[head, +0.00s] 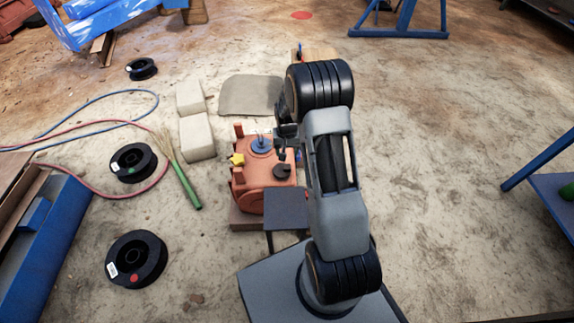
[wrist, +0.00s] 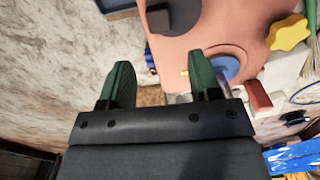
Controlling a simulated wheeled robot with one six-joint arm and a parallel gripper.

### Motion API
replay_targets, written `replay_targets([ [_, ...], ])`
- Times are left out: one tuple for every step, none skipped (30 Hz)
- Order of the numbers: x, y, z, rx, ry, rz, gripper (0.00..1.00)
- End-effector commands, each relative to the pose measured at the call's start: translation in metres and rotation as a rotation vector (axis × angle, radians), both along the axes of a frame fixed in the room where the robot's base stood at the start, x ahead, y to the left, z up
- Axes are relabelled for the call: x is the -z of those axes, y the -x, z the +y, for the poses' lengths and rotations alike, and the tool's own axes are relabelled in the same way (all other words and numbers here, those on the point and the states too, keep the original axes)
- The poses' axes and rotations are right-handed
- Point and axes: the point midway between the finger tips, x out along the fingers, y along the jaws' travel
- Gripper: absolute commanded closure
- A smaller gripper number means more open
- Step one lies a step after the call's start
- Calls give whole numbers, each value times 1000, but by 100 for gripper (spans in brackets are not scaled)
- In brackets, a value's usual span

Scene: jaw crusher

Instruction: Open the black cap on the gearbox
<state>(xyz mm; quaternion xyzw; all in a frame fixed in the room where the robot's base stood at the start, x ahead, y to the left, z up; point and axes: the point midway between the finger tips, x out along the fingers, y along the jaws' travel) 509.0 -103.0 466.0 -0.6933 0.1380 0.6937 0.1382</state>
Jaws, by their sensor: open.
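The orange gearbox (head: 262,196) stands on the floor left of my arm in the head view. The black cap (head: 282,171) sits on its top, towards the right side. In the wrist view the gearbox (wrist: 205,28) fills the upper middle, and a dark part that looks like the cap (wrist: 159,20) shows at the top. My gripper (head: 281,150) is by the gearbox's far right side, apart from the cap. In the wrist view the two green fingers of my gripper (wrist: 160,60) are spread with nothing between them.
A yellow knob (head: 237,159) and a blue round part (head: 261,146) are also on the gearbox. A dark stand (head: 287,206) is in front of it. Black spools (head: 136,259), pale blocks (head: 197,137), a green-handled broom (head: 187,187) and hoses lie left. The floor at right is mostly clear.

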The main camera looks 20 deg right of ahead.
Motion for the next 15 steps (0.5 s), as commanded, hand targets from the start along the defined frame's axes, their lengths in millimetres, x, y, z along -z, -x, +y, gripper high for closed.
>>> replay_targets([
  [16, 0, 0, -1, -1, 2, 43],
  [21, 0, 0, -1, -1, 2, 43],
  [28, 0, 0, -1, -1, 2, 43],
  [34, 0, 0, -1, -1, 2, 43],
  [39, 0, 0, 0, 0, 1, 43],
  [45, 0, 0, 0, 0, 1, 43],
  [50, 1, 0, 0, -1, 2, 43],
  [54, 1, 0, 1, -1, 2, 43],
  [59, 1, -1, 1, 0, 1, 43],
  [62, 0, -1, 1, 0, 0, 43],
  [65, 0, -1, 2, 0, 0, 43],
  [69, 0, -1, 2, 0, 1, 43],
  [72, 1, -1, 2, 0, 1, 43],
  [74, 1, -1, 3, 0, 1, 43],
  [76, 1, -1, 3, 0, 1, 43],
])
